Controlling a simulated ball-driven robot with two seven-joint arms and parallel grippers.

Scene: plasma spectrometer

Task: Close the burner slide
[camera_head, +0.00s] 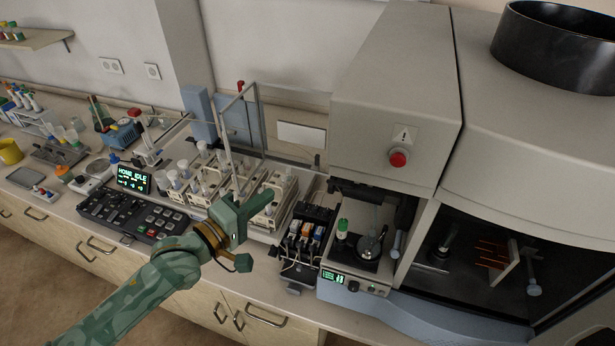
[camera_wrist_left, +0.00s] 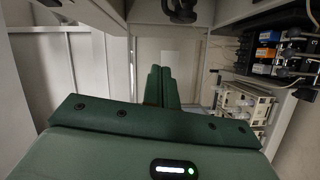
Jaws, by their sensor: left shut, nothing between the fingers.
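The grey spectrometer (camera_head: 395,95) fills the right side of the head view. Its dark open compartment holds an orange coil (camera_head: 491,251) beside a pale upright plate (camera_head: 508,262). A grey-blue knob (camera_head: 533,290) sits to the right of the plate. I cannot tell for certain which part is the burner slide. My left gripper (camera_head: 264,196) is over the bench in front of the vial racks, well left of the compartment and apart from it. In the left wrist view its fingers (camera_wrist_left: 160,84) are together and empty. My right gripper is not in view.
A pump with several coloured cassettes (camera_head: 306,232) stands between my left gripper and the spectrometer; it also shows in the left wrist view (camera_wrist_left: 268,52). A small bay holds a green-capped vial (camera_head: 342,228). A keypad console (camera_head: 132,213) and vial racks lie left.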

